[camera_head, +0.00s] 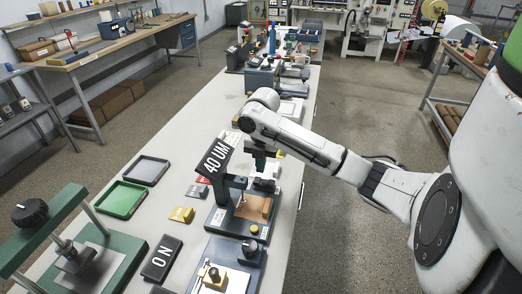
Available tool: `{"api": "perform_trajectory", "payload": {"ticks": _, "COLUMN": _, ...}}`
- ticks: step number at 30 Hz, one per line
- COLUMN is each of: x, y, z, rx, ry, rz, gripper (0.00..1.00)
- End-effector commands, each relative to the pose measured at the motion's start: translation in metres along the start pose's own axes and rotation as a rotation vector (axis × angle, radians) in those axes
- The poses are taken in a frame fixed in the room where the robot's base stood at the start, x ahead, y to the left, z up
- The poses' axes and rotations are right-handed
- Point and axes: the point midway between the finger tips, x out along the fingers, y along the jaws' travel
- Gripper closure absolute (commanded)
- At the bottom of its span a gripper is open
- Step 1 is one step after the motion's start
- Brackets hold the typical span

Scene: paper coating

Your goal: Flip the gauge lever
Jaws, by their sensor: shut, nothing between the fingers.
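The gauge (238,214) is a dark device on the long white table, with a sign reading 40 UM (216,157) above it and a tan block on its base. My gripper (259,164) hangs from the white arm just above the back of the gauge, pointing down. Its fingers are small and dark greenish here, and I see nothing held in them. I cannot make out the lever clearly; the gripper and the sign crowd that area. Whether the gripper touches the gauge cannot be told.
A green tray (121,200) and a grey tray (147,170) lie left of the gauge. A green press (85,250) stands front left. Several devices crowd the table's far end.

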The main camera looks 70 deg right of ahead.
Motion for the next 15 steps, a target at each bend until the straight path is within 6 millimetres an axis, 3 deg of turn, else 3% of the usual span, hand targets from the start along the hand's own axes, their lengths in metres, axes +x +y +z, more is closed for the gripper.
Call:
{"api": "perform_trajectory", "payload": {"ticks": 6, "x": 0.028, "y": 0.0, "z": 0.0, "rx": 0.001, "ry": 0.001, "rz": -0.001, "gripper": 1.0}}
{"api": "perform_trajectory", "payload": {"ticks": 15, "x": 0.037, "y": 0.0, "z": 0.0, "rx": 0.0, "ry": -0.001, "rz": 0.0, "gripper": 1.0}}
